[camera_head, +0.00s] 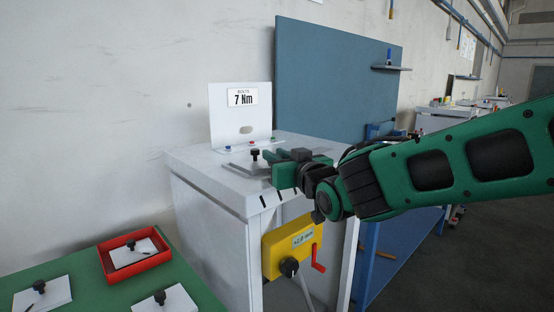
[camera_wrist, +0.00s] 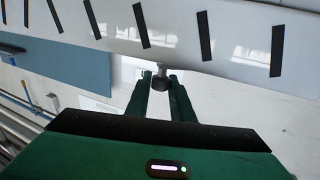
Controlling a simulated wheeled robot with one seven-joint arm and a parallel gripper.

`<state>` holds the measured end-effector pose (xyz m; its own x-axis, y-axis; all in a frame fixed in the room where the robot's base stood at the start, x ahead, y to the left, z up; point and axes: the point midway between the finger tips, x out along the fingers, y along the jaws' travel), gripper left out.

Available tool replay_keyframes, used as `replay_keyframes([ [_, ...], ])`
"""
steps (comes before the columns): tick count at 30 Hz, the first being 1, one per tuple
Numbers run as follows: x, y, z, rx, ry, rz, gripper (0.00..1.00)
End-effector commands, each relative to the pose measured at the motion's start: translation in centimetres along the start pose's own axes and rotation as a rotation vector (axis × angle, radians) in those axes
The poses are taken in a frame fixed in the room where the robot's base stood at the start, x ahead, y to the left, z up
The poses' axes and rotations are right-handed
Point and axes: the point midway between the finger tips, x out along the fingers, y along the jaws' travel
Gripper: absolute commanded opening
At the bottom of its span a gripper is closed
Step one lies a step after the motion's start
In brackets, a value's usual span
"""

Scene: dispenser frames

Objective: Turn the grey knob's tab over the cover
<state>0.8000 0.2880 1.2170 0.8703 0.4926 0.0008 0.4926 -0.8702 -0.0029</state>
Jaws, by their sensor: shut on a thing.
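My gripper (camera_head: 273,166) is over the front of the white cabinet's top, its green fingers pointing left. In the wrist view the two fingers (camera_wrist: 160,84) are closed on a small knob (camera_wrist: 161,68), grey at its upper part and dark below. I take this for the grey knob; its tab cannot be made out. In the head view the fingers hide it. A flat grey plate with a black knob (camera_head: 254,154) lies just left of the fingertips; I cannot tell if this plate is the cover.
The white cabinet (camera_head: 205,178) carries an upright panel marked "7 Nm" (camera_head: 242,97) behind the plate. A yellow box with a red lever (camera_head: 317,255) hangs on its front. A green table with a red tray (camera_head: 107,262) and white plates stands at lower left. A blue board (camera_head: 335,85) rises behind.

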Motion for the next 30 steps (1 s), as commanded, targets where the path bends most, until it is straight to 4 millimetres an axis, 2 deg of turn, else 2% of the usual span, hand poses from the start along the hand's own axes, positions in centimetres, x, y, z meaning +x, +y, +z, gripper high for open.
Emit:
replay_keyframes([
  [30,0.22,-0.30,0.03,-0.001,0.001,0.550,0.00],
])
